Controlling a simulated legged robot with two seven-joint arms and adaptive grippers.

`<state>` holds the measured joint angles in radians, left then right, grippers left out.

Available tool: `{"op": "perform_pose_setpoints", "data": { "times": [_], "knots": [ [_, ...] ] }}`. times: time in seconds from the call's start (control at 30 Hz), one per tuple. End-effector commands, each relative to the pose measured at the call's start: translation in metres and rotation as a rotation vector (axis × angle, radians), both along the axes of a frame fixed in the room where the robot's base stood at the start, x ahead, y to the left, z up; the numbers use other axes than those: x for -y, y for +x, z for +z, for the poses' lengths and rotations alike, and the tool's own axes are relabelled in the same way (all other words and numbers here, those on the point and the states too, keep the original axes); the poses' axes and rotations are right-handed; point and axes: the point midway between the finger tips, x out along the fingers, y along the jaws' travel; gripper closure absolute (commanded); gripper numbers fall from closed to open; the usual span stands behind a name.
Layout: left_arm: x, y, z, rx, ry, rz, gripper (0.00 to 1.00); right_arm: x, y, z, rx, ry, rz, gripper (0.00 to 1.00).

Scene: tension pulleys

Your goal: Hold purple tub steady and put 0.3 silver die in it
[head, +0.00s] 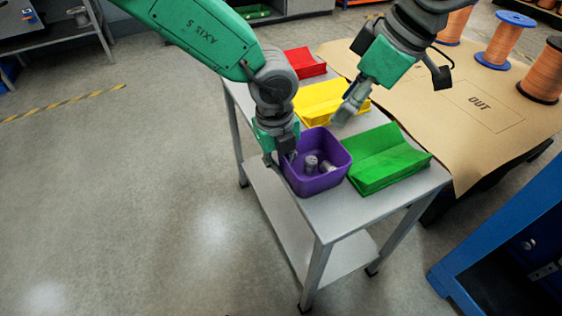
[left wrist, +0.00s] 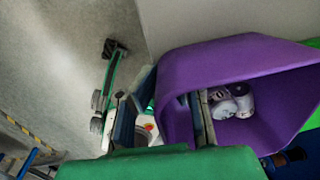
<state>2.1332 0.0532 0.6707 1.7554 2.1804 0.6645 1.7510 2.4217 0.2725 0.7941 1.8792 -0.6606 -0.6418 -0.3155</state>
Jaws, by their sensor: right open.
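The purple tub (head: 318,184) stands upright at the near left part of the metal table. Silver cylindrical pieces (head: 311,164) lie inside it; they also show in the left wrist view (left wrist: 230,103). I cannot read which die size they are. My left gripper (head: 283,157) is at the tub's left wall. In the left wrist view, one finger is outside and one inside, with the purple wall (left wrist: 178,122) clamped between them. My right gripper (head: 346,108) is open above the yellow bin, up and right of the tub. I see nothing held in it.
A green bin (head: 388,165) sits right beside the tub. A yellow bin (head: 315,98) and a red bin (head: 305,62) stand farther back on the table (head: 330,222). A brown-covered bench (head: 455,125) with copper spools adjoins at the right.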

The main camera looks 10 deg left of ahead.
Motion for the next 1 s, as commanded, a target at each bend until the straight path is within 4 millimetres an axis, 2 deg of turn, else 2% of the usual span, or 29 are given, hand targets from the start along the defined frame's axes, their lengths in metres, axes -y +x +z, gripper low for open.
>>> {"op": "perform_pose_setpoints", "data": {
  "times": [0.2, 0.3, 0.67, 0.77, 1.0],
  "knots": [
    [0.000, 0.000, 0.000, 0.001, -0.001, 0.000, 1.00, 0.000, 0.000, 0.000, -0.001, 0.000, 0.000, 0.54],
    [0.000, 0.000, 0.000, 0.001, -0.001, 0.000, 0.71, 0.000, 0.000, 0.000, 0.000, 0.000, 0.000, 0.54],
    [0.000, 0.000, 0.004, 0.000, -0.001, 0.001, 0.71, 0.000, 0.000, 0.000, 0.000, 0.000, 0.000, 0.54],
    [-0.001, 0.001, 0.016, 0.003, -0.003, 0.002, 0.71, 0.000, 0.000, 0.000, 0.000, 0.000, 0.000, 0.54],
    [-0.004, -0.002, 0.065, 0.003, -0.004, 0.001, 0.71, 0.000, 0.000, 0.000, 0.000, 0.000, 0.000, 0.54]
  ]
}}
